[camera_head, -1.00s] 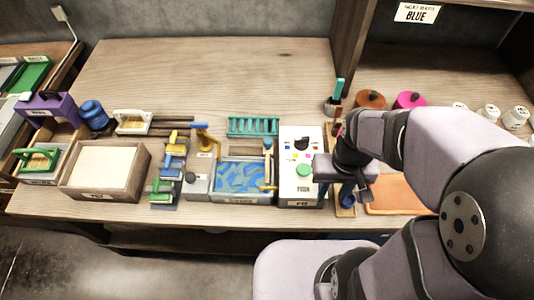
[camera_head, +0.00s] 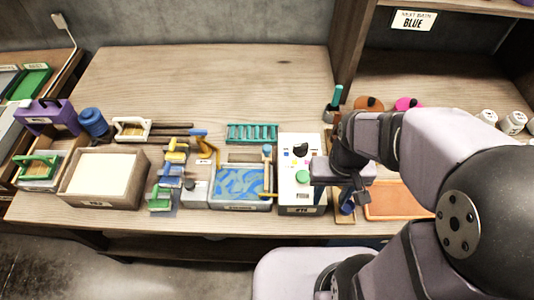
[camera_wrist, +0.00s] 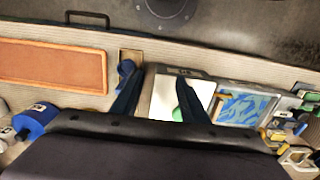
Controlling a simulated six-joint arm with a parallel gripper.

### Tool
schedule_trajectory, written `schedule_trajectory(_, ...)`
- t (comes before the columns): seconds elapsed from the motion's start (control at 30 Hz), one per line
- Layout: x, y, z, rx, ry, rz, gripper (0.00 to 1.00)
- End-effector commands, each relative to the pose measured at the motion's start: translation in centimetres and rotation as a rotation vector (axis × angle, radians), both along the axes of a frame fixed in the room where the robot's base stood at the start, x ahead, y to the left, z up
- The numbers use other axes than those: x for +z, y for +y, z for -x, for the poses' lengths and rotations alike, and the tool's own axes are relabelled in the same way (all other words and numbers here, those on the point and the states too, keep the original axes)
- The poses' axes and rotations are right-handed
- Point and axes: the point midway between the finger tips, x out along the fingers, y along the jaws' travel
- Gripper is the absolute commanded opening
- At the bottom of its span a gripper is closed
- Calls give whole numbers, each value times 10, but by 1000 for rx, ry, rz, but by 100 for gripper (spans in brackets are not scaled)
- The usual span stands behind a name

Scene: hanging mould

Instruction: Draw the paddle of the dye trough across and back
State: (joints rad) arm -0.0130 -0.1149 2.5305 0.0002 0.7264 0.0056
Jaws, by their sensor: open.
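The dye trough (camera_head: 240,207) is a grey box holding blue marbled liquid, standing at the bench front left of my gripper. It also shows in the wrist view (camera_wrist: 240,105), right of the fingers. An upright blue-topped handle (camera_head: 267,152) stands at the trough's right end, with a yellow piece (camera_head: 268,194) below it; I cannot tell surely whether this is the paddle. My gripper (camera_wrist: 160,100) is open and empty, its dark fingers over the white control box (camera_wrist: 166,100) beside the trough. In the head view the gripper is partly hidden by my wrist.
The control box (camera_head: 300,197) has a green button (camera_head: 302,177) and stands between the trough and my wrist. A teal rack (camera_head: 252,132) lies behind the trough. The bench behind is clear.

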Motion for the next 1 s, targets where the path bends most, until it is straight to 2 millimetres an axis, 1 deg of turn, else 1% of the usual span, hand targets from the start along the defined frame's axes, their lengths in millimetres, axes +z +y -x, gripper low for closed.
schedule_trajectory(0.17,17,20,-40,31,0,-7,40)
schedule_trajectory(0.27,28,41,-72,57,0,-14,40)
schedule_trajectory(0.3,31,51,-85,67,0,-16,40)
schedule_trajectory(0.37,36,66,-102,83,2,-20,40)
schedule_trajectory(0.4,38,77,-114,94,1,-23,40)
schedule_trajectory(0.5,42,103,-137,116,3,-30,40)
schedule_trajectory(0.6,45,126,-153,132,4,-36,40)
schedule_trajectory(0.7,45,141,-163,145,5,-40,40)
schedule_trajectory(0.83,45,151,-169,150,4,-42,40)
schedule_trajectory(1.0,43,152,-169,150,4,-42,40)
